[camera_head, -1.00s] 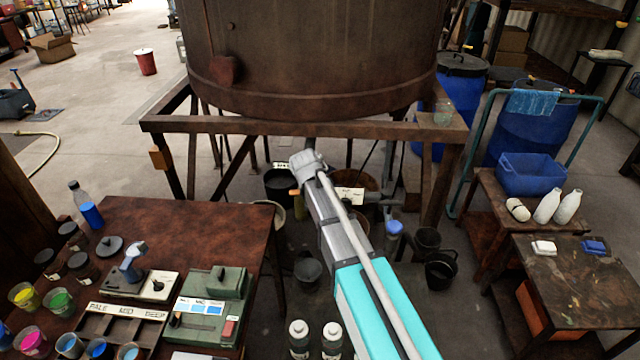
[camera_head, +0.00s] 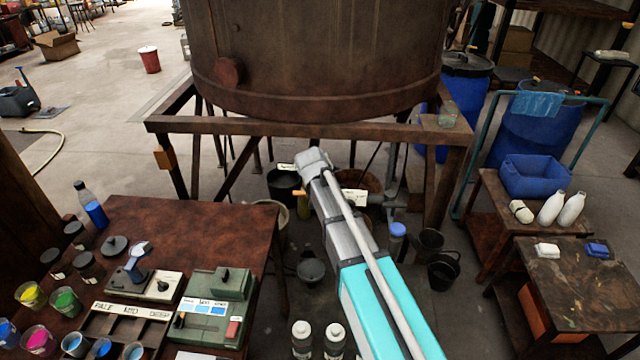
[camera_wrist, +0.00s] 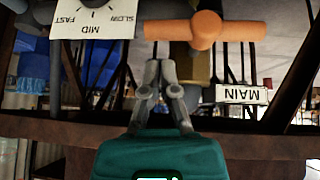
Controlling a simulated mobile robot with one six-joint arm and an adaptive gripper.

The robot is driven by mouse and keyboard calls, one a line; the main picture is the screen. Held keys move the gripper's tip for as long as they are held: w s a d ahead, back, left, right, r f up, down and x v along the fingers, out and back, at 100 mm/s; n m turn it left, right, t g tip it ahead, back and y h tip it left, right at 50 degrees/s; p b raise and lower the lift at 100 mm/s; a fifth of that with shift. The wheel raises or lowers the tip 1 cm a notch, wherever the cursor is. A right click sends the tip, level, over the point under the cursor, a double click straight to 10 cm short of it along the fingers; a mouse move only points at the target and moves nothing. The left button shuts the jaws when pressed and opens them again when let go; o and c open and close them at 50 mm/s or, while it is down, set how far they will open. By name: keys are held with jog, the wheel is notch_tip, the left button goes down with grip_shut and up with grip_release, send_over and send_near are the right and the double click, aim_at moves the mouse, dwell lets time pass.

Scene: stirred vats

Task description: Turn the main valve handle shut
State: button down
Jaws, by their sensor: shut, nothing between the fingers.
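In the wrist view an orange T-shaped handle (camera_wrist: 207,30) lies crosswise at the top, with a round hub in its middle. The label MAIN (camera_wrist: 242,94) shows upside down to its lower right. My gripper (camera_wrist: 160,70) is shut and empty, its fingertips just below the handle's left end in the picture. I see no grip on the handle, and cannot tell the distance in depth. In the head view a small orange piece (camera_head: 298,193) shows left of my arm, under the vat (camera_head: 320,70). My fingers are hidden there.
A dial plate marked FAST, MID and SLOW (camera_wrist: 92,22) is left of the handle in the wrist view. The vat's rusty frame (camera_head: 310,130) crosses above my arm. A brown table (camera_head: 190,235) with paint pots stands left, a small table (camera_head: 580,280) right.

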jog(key=r, duration=0.1)
jog(key=p, duration=0.1)
jog(key=r+p, duration=0.1)
jog(key=shift+w+r, duration=0.25)
jog(key=shift+r, duration=0.1)
jog(key=p+v, duration=0.8)
jog(key=v, duration=0.1)
jog(key=shift+s+r, duration=0.25)
jog(key=shift+s, duration=0.05)
